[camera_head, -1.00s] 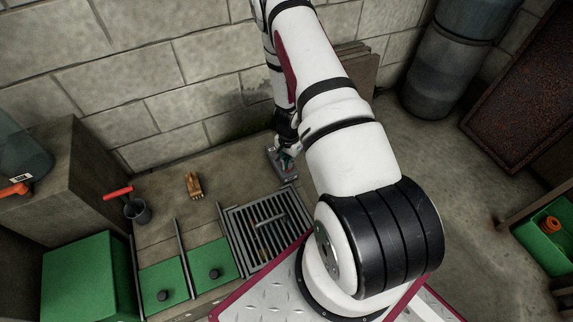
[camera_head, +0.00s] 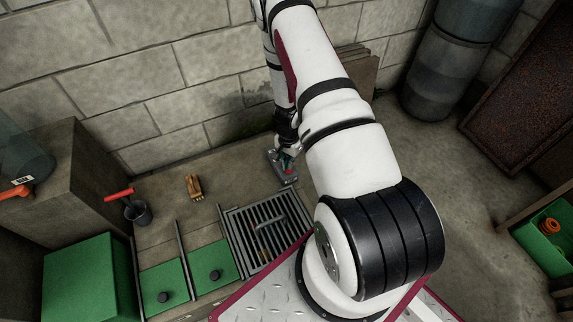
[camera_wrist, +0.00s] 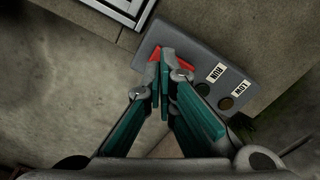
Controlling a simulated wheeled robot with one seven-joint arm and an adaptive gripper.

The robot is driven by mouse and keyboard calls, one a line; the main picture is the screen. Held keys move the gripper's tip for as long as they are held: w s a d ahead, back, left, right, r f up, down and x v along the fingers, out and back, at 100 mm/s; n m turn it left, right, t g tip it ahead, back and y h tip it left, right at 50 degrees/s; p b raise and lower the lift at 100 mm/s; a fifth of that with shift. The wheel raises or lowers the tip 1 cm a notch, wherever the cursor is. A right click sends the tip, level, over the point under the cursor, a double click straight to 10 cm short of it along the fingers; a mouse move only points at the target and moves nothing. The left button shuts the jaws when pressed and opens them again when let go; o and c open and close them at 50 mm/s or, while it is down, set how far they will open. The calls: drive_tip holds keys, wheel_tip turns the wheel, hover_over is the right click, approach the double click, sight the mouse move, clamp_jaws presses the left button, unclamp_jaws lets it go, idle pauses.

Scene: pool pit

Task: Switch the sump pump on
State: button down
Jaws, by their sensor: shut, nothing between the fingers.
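The grey pump control box (camera_wrist: 205,75) lies on the concrete ledge below my gripper in the wrist view, and it also shows in the head view (camera_head: 290,180). It bears a red switch part (camera_wrist: 182,63), partly hidden behind my fingers. Beside it are a dark green lamp (camera_wrist: 203,89) labelled RUN and a brown lamp (camera_wrist: 226,103) labelled LOW; both look unlit. My gripper (camera_wrist: 165,57) is shut and empty, its tips over the red part. I cannot tell whether they touch it or which way the switch is set.
A metal grate (camera_head: 268,232) lies in front of the box. Green panels with black knobs (camera_head: 214,275) are left of it. Yellow-brown gloves (camera_head: 194,187) and a dark cup (camera_head: 138,212) with a red-handled tool stand on the ledge. The block wall (camera_head: 150,85) is close behind.

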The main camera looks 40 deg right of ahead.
drive_tip(key=shift+r+p, duration=1.55)
drive_tip(key=shift+r, duration=1.05)
